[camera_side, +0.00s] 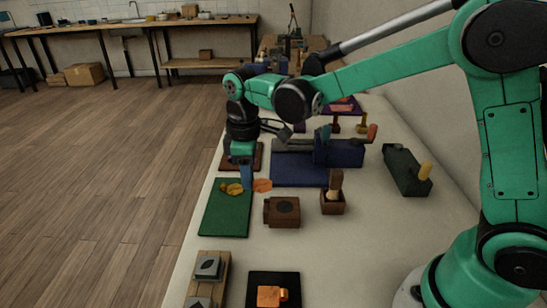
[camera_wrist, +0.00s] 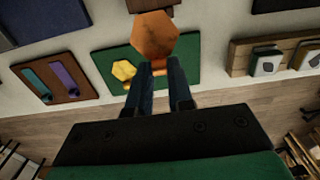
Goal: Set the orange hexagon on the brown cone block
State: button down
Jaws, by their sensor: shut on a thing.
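My gripper (camera_side: 247,184) is shut on the orange hexagon (camera_side: 262,185) and holds it out to the right, over the edge of the green mat. In the wrist view the orange hexagon (camera_wrist: 155,36) faces the camera, with its narrow stem between the fingertips (camera_wrist: 160,68). A brown block (camera_side: 281,211) with a dark round mark on top sits to the right of the green mat, apart from the hexagon; I cannot tell for sure that it is the cone block. A brown edge at the top of the wrist view (camera_wrist: 150,4) is mostly cut off.
A yellow piece (camera_side: 232,188) lies on the green mat (camera_side: 224,217). A brown box with a wooden-handled tool (camera_side: 333,202) stands right of the brown block. A blue vise (camera_side: 340,150) stands behind. Wooden stamp holder (camera_side: 208,275) and black mat (camera_side: 285,279) are in front.

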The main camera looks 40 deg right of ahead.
aim_at(272, 206)
jog(key=s+d, duration=0.3)
jog(key=shift+s+r, duration=0.1)
jog(key=shift+r, duration=0.3)
jog(key=shift+f, duration=2.55)
jog(key=shift+f, duration=0.45)
jog(key=c, duration=0.7)
grip_release()
